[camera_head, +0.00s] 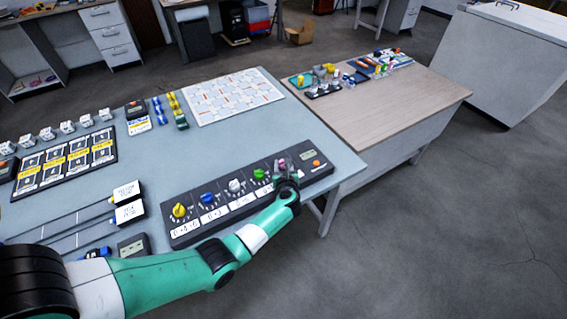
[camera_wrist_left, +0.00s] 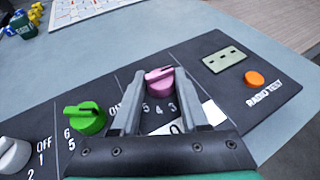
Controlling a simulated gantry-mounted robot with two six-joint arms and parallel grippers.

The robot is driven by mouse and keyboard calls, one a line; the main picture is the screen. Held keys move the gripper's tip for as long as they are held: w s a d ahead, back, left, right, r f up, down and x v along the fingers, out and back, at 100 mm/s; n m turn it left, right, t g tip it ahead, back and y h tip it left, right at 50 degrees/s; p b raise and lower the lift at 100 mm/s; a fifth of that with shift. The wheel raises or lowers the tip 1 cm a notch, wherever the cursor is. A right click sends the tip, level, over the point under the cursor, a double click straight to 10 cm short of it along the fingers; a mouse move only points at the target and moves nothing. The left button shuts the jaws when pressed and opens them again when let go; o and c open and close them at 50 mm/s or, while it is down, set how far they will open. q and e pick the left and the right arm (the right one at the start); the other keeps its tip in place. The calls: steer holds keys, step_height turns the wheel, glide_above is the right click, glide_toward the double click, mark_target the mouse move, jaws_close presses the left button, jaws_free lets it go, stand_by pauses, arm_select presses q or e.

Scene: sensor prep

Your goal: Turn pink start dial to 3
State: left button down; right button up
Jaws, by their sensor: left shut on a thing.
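The pink start dial (camera_wrist_left: 160,84) sits near the right end of a dark control panel (camera_wrist_left: 225,95). It also shows in the head view (camera_head: 279,165), partly covered by my gripper. My left gripper (camera_wrist_left: 158,76) is down over it, one finger on each side, shut on the dial. Printed numbers 5, 4 and 3 show below the dial in the wrist view. A white label there is partly hidden by the fingers, and I cannot tell exactly which number the dial points at. My right gripper is not in view.
A green dial (camera_wrist_left: 86,118) stands just left of my gripper, then white (camera_head: 235,186), blue (camera_head: 208,198) and yellow (camera_head: 179,210) dials. An orange button (camera_wrist_left: 254,78) and a small display (camera_wrist_left: 223,59) lie to the right. A white grid sheet (camera_head: 232,96) lies behind.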

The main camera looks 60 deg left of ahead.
arm_select(q)
steer(key=m+t+h+p, duration=0.1)
steer(key=p, duration=0.1)
steer(key=m+t+h+p, duration=0.1)
steer(key=m+t+p, duration=0.1)
steer(key=p, duration=0.1)
steer(key=m+t+h+p, duration=0.1)
steer(key=m+p, duration=0.1)
steer(key=p, duration=0.1)
steer(key=shift+s+a+r+t+h, duration=0.2)
steer(key=shift+s+a+t+h, duration=0.1)
steer(key=shift+s+a, duration=0.1)
steer(key=shift+f+m+t+h+p, duration=0.1)
steer(key=shift+m+t+h+p, duration=0.4)
steer(key=shift+m+h, duration=0.2)
steer(key=shift+f+m+t+h, duration=0.1)
steer(key=shift+m+t+h, duration=0.4)
steer(key=shift+m+h, duration=0.3)
steer(key=shift+c, duration=2.2)
jaws_free()
